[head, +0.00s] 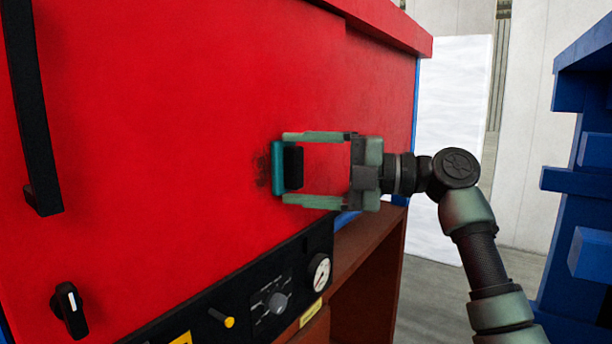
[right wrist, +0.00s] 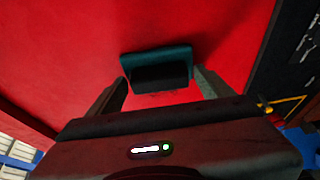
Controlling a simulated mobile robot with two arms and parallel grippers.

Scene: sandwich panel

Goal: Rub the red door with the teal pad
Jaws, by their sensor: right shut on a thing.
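The red door (head: 180,110) fills the left and middle of the head view. My right gripper (head: 297,168) is shut on the black grip block of the teal pad (head: 277,166). The pad's flat face is at the door surface and appears to touch it. A dark smudge (head: 262,168) shows on the door just left of the pad. In the right wrist view the teal pad (right wrist: 155,59) sits between the fingertips, with the red door (right wrist: 60,60) behind it. The door behind the pad is hidden. My left gripper is not in view.
A black handle (head: 35,110) stands out from the door at the left. Below the door is a black control panel (head: 262,290) with knobs and a gauge (head: 319,273). A blue rack (head: 590,180) stands at the right. A white panel (head: 455,140) is behind my right arm.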

